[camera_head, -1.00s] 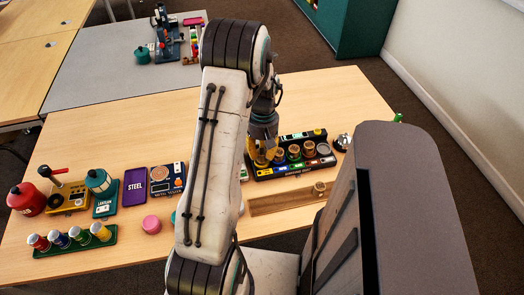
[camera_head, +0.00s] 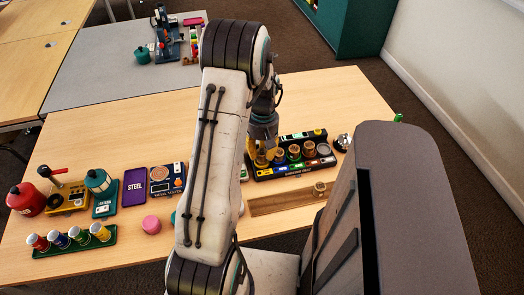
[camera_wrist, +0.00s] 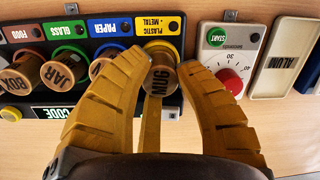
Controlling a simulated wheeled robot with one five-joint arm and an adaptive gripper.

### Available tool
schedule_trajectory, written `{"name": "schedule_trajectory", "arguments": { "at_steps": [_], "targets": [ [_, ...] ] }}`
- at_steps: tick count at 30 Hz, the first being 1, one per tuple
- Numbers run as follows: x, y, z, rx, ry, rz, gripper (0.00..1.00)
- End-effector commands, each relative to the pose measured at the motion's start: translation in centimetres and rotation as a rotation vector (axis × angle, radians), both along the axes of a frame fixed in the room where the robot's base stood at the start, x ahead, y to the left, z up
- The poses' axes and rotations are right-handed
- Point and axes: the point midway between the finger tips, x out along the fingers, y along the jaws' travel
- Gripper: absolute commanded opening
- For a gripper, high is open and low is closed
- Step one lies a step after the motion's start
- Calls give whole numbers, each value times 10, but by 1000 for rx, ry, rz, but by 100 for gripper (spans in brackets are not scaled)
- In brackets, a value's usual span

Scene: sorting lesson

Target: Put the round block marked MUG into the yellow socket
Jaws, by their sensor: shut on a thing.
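The round wooden block marked MUG (camera_wrist: 158,85) stands between the two yellow fingers of my gripper (camera_wrist: 162,65) in the wrist view. My gripper is shut on it. The block is over the yellow socket (camera_wrist: 173,45), whose label reads PLASTIC METAL. The block covers most of the socket, so I cannot tell how deep it sits. In the head view, my gripper (camera_head: 262,152) is at the left end of the dark sorting rack (camera_head: 265,173), partly hidden behind my own arm.
Blocks marked JAR (camera_wrist: 57,73) and BOX (camera_wrist: 15,82) stand in the rack beside my gripper. A timer with a red knob (camera_wrist: 231,80) is just right of it in the wrist view. A wooden tray (camera_head: 275,204) with a round block (camera_head: 319,188) lies in front of the rack.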

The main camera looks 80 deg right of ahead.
Motion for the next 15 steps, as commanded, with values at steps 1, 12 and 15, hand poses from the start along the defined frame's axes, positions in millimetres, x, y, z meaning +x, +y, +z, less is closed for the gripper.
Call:
{"name": "schedule_trajectory", "arguments": {
  "at_steps": [1, 12, 15],
  "targets": [
    [0, 0, -1, 0, 0, 0, 12],
    [0, 0, -8, 0, 0, 0, 12],
    [0, 0, -10, 0, 0, 0, 12]
  ]
}}
